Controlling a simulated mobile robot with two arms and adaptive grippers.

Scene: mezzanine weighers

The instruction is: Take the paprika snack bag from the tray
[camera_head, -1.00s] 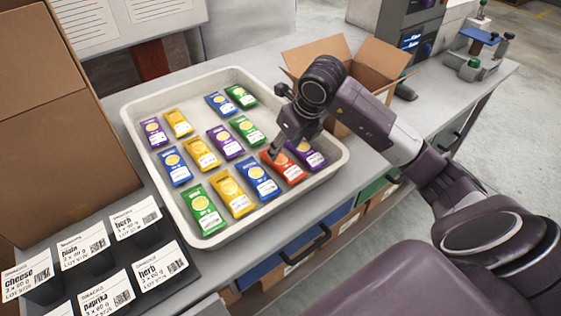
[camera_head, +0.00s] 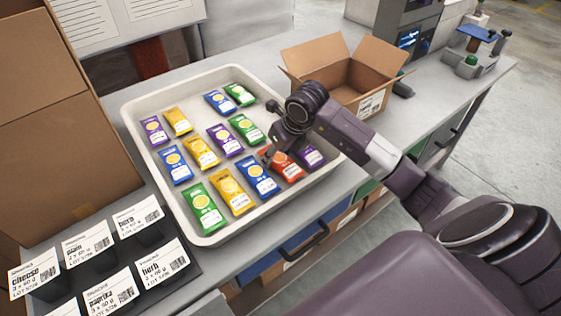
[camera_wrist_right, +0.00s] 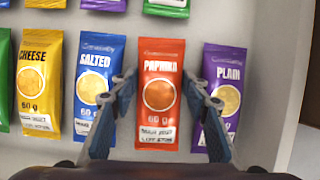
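The paprika snack bag (camera_wrist_right: 160,88) is orange-red and lies flat in the white tray (camera_head: 222,238), in the row nearest me. In the right wrist view it lies between the two fingers of my right gripper (camera_wrist_right: 163,98). The fingers are apart, one on each side of the bag, with slight gaps to its edges. In the head view the gripper (camera_head: 275,157) is over the far end of the paprika bag (camera_head: 290,172), hiding part of it. The blue salted bag (camera_wrist_right: 96,88) lies to its left and the purple plain bag (camera_wrist_right: 224,95) to its right. My left gripper is out of view.
An open cardboard box (camera_head: 360,75) stands right of the tray. Label holders (camera_head: 110,290) stand at the front left. Stacked cartons (camera_head: 60,130) rise left of the tray. Several other bags lie in the tray, including a yellow cheese bag (camera_wrist_right: 39,85).

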